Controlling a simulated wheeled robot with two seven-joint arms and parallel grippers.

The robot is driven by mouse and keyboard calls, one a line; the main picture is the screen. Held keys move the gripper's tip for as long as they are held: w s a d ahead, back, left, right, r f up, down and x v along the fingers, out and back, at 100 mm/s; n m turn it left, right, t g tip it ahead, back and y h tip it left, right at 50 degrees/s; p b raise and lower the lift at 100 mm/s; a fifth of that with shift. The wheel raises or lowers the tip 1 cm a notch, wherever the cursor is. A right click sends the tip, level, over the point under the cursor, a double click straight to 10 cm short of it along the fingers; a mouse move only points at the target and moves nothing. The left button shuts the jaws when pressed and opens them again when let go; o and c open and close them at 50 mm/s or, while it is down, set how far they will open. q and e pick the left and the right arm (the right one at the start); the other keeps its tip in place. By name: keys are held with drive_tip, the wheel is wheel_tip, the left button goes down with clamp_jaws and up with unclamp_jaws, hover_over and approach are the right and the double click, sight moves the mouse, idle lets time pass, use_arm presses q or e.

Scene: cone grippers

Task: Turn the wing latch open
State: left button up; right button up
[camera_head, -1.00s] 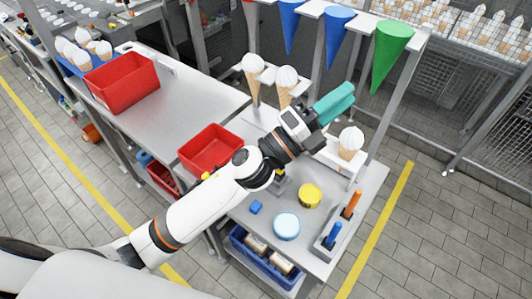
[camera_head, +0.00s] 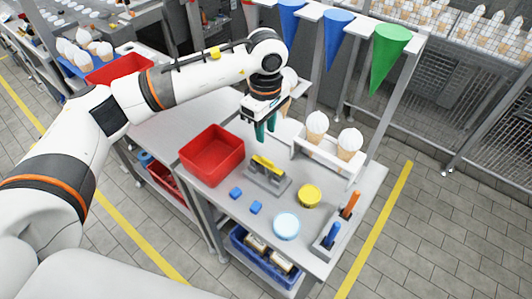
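The wing latch (camera_head: 265,163) is a yellow bar on a grey metal block (camera_head: 267,179) that stands on the table, just right of a red bin. The bar lies along the block's length. My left gripper (camera_head: 265,132) points down with two teal fingers, above and slightly behind the latch in the picture. A narrow gap shows between the fingers, and nothing shows between them. The fingers appear apart from the latch. My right gripper is not in view.
A red bin (camera_head: 213,155) stands left of the latch. Two small blue blocks (camera_head: 256,208), a yellow disc (camera_head: 309,195) and a pale blue disc (camera_head: 286,226) lie in front. White-topped cones (camera_head: 350,143) stand in a rack at the right. Coloured cones (camera_head: 388,55) hang behind.

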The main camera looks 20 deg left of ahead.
sight(266, 159)
use_arm(q)
wheel_tip(266, 159, down, 9)
drive_tip(key=p, duration=0.3)
drive_tip(key=shift+d+f, duration=0.1)
drive_tip(key=shift+f, duration=0.55)
clamp_jaws()
